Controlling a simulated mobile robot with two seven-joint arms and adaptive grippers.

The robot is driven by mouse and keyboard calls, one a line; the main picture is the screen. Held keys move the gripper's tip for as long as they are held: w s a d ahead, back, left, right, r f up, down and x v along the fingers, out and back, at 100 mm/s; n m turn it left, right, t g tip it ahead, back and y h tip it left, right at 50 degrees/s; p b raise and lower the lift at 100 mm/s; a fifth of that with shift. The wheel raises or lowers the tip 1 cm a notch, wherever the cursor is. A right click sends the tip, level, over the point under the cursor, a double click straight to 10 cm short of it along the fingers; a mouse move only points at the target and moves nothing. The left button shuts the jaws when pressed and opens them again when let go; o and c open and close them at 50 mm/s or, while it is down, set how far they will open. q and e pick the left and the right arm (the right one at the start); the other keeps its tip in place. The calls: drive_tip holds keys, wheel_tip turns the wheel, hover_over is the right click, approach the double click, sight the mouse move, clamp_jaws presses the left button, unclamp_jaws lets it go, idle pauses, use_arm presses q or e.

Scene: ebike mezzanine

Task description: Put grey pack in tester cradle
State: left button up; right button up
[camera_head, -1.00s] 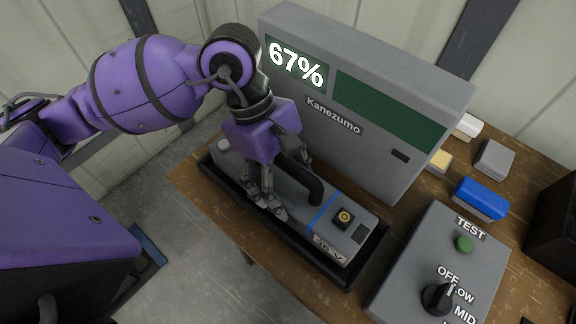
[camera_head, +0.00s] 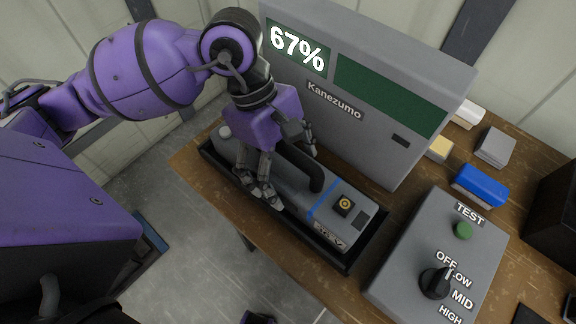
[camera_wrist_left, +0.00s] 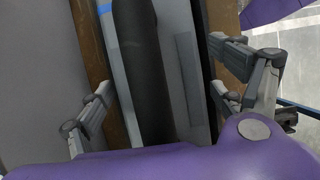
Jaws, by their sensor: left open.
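The grey pack (camera_head: 270,183) lies lengthwise in the black tester cradle (camera_head: 345,263), in front of the tester. It has a black handle, a blue band and a round yellow-ringed port on top. My left gripper (camera_head: 283,175) is open above the pack, with its fingers on either side of the handle. In the left wrist view the black handle (camera_wrist_left: 148,70) runs between the spread fingers (camera_wrist_left: 165,110), apart from both. Whether the pack sits fully down in the cradle is hard to tell.
The tester (camera_head: 365,95) stands behind the cradle; its screen reads 67%. A control box (camera_head: 415,250) with a green TEST button and a dial stands at the right. Blue (camera_head: 480,185), grey (camera_head: 495,147) and yellow (camera_head: 439,149) blocks lie beyond it on the wooden table (camera_head: 215,215).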

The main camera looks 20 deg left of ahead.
use_arm(q)
drive_tip(key=v, duration=1.2)
drive_tip(key=shift+r, duration=0.1)
idle(0.6)
